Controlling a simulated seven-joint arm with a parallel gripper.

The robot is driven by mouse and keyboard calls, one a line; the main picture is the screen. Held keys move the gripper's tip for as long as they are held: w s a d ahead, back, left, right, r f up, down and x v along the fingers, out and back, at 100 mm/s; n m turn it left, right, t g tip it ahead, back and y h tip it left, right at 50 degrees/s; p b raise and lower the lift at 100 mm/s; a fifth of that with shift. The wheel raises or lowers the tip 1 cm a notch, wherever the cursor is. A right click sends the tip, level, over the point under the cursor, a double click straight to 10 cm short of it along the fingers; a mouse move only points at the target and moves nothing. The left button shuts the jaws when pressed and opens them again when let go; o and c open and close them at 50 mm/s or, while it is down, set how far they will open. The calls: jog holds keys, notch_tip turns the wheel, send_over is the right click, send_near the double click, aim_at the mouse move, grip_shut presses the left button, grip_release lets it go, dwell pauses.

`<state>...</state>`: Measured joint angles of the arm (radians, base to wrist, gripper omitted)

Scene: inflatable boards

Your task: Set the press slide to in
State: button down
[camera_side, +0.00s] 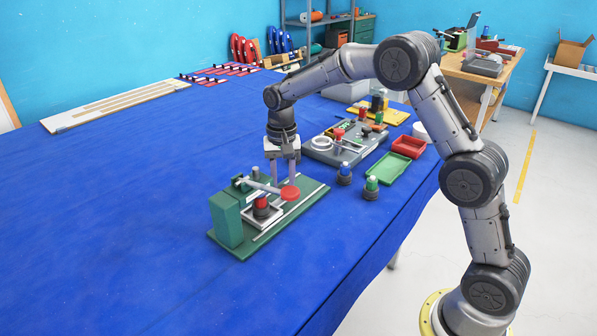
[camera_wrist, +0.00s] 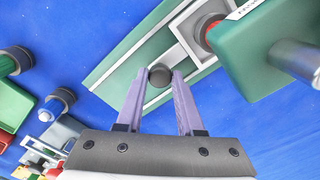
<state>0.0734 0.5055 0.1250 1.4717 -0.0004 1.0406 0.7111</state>
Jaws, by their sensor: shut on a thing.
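The press (camera_side: 230,220) is a green block on a green base plate (camera_side: 316,190) with a pale rail. Its silver lever ends in a red knob (camera_side: 290,193). The slide (camera_side: 276,217) is a pale square tray carrying a black part with a red top (camera_side: 262,204), beside the block and below the lever. In the wrist view the slide (camera_wrist: 184,48) has a short rod ending in a dark round knob (camera_wrist: 160,75). My gripper (camera_wrist: 162,78) is shut on this knob. In the side view my gripper (camera_side: 284,183) points down behind the red knob, and the slide's knob is hidden.
Black parts with blue (camera_side: 344,174) and green (camera_side: 370,188) tops stand to the right. Beyond them are a green tray (camera_side: 388,167), a red tray (camera_side: 408,146) and a grey fixture board (camera_side: 325,155). The blue cloth left of the press is clear.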

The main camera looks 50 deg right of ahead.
jog(key=shift+a, duration=0.6)
jog(key=c, duration=0.5)
grip_release()
jog(key=shift+c, duration=0.2)
notch_tip(320, 180, up, 14)
